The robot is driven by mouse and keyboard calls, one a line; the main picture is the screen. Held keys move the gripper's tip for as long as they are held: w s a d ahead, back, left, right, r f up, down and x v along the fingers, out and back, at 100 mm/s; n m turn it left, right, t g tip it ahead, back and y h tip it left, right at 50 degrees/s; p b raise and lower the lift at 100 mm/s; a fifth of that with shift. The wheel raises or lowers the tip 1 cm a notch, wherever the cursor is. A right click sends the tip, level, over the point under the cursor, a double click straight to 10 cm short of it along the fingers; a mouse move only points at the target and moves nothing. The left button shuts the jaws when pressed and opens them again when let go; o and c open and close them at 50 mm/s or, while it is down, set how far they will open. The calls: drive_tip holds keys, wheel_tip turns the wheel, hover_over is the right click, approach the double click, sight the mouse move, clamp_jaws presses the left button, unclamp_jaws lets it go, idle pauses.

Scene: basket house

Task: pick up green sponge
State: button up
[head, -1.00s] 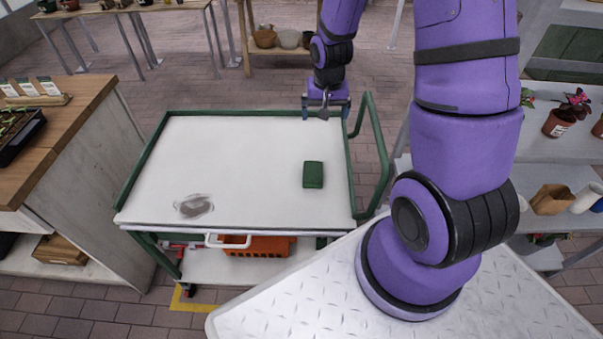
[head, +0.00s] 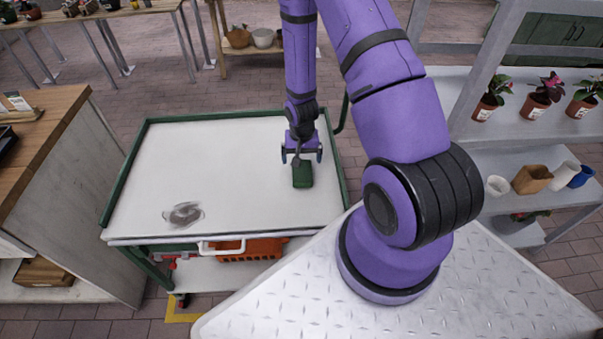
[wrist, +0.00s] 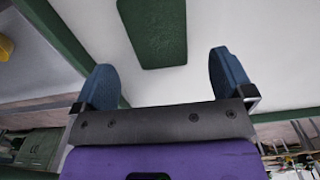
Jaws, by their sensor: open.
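The green sponge (head: 302,177) is a dark green block lying flat on the white top of the cart (head: 225,165), toward its right side. My gripper (head: 301,155) is open and empty above the cart top, close to the sponge's far end in the head view. In the wrist view the sponge (wrist: 157,30) lies beyond the fingertips, roughly in line with the gap between the two blue fingers (wrist: 167,72). The fingers are apart from the sponge there. The exact height of the gripper over the cart top is hard to tell.
The cart has a raised green rim (head: 121,178). A wooden-topped counter (head: 48,140) stands left, and shelves with potted plants (head: 541,95) stand right.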

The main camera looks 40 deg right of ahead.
sight(302, 170)
drive_tip(key=shift+s+a+f, duration=0.1)
drive_tip(key=shift+s+f, duration=0.05)
drive_tip(key=shift+f, duration=1)
drive_tip(key=shift+s+a+f, duration=0.1)
drive_tip(key=shift+s+f, duration=0.05)
drive_tip(key=shift+f, duration=1.7)
drive_tip(key=c, duration=1)
